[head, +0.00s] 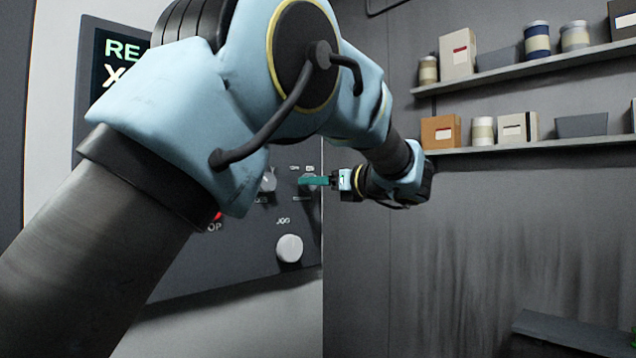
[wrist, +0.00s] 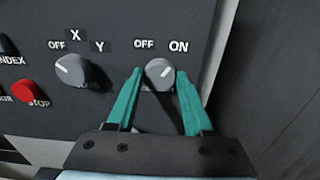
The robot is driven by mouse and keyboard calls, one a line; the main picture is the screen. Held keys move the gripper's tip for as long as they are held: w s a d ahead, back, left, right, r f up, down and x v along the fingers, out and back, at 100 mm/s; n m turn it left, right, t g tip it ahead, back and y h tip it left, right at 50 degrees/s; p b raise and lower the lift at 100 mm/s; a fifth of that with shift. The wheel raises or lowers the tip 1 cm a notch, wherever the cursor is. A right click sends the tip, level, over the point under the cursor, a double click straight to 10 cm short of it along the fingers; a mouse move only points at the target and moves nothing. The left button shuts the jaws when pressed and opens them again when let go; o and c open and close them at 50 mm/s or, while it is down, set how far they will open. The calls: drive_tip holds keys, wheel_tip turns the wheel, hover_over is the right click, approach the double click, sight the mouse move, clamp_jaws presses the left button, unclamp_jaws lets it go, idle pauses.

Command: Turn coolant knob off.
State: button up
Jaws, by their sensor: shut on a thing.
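A round grey knob (wrist: 160,73) with OFF at its upper left and ON at its upper right sits on the dark control panel (wrist: 115,20). No coolant label is readable in the wrist view; the area under the knob is partly hidden by my gripper. A pale mark on the knob seems to point up and right, toward ON. My gripper (wrist: 155,85) has its teal fingers on either side of this knob and is shut on it. In the head view my gripper (head: 313,181) reaches the panel's right edge, where the knob is mostly hidden.
An OFF/X/Y knob (wrist: 73,71) is left of the held knob, with a red stop button (wrist: 25,91) farther left. A pale JOG knob (head: 289,248) is lower on the panel.

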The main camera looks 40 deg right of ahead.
drive_tip(key=shift+f+n+b, duration=0.1)
drive_tip(key=shift+n+b, duration=0.2)
drive_tip(key=shift+b, duration=0.15)
clamp_jaws()
drive_tip(key=shift+a+n+b, duration=0.15)
drive_tip(key=shift+n+b, duration=6.45)
drive_tip(key=shift+b, duration=0.5)
drive_tip(key=o, duration=1.3)
unclamp_jaws()
drive_tip(key=shift+c, duration=0.2)
drive_tip(key=shift+s, duration=0.1)
